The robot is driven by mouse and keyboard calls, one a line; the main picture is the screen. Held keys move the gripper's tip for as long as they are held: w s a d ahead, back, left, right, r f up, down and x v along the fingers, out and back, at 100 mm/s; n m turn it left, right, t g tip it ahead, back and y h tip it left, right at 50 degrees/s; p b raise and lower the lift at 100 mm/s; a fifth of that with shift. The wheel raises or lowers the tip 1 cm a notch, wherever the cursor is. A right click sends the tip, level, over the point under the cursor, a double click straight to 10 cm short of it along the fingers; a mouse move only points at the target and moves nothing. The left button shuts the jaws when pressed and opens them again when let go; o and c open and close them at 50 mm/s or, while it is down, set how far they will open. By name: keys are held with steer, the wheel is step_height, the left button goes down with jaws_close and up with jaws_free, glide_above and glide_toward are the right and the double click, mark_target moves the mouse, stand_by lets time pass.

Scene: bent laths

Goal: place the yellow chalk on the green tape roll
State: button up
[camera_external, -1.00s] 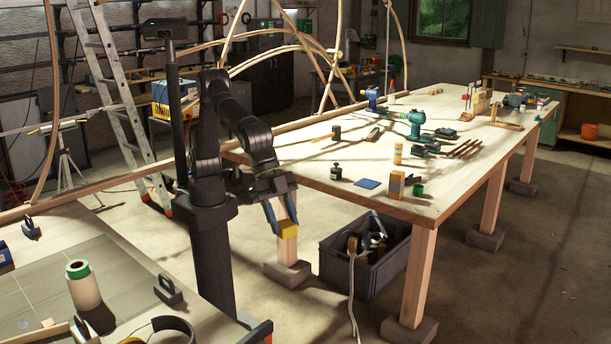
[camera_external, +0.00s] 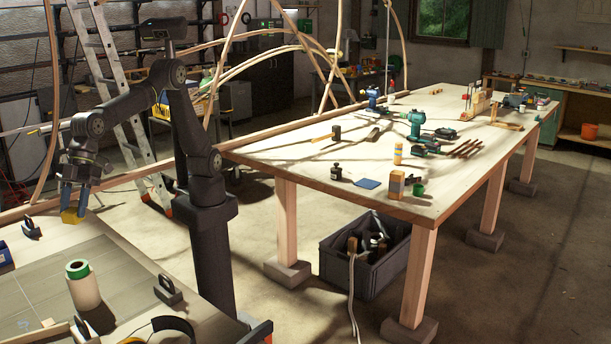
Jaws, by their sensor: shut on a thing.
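My gripper (camera_external: 73,204) points down over the far left of the near table. It is shut on the yellow chalk (camera_external: 70,217), a small yellow block showing below the fingertips, held up in the air. The green tape roll (camera_external: 78,269) appears as a green ring at the top of a pale cylinder (camera_external: 84,290) that stands upright on the near table. The chalk is apart from it, farther back and slightly left in the picture. A smaller green round object (camera_external: 419,190) stands on the right-hand table.
Dark clamp-like blocks (camera_external: 168,291) (camera_external: 31,229) stand on the near table (camera_external: 130,285), with a dark curved band (camera_external: 174,328) at its front. The long right-hand table (camera_external: 300,165) holds tools and blocks. A ladder (camera_external: 125,130) stands behind my arm.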

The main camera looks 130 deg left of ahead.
steer(key=s+d+m, duration=0.2)
steer(key=s+d, duration=0.1)
steer(key=s, duration=0.6)
glide_above(72, 268)
steer(key=s+a, duration=0.1)
steer(key=a, duration=0.1)
steer(key=shift+g, duration=0.4)
step_height(72, 268, down, 6)
steer(key=shift+a+f, duration=0.15)
steer(key=shift+f, duration=2.1)
steer(key=shift+f, duration=0.15)
steer(key=o, duration=1)
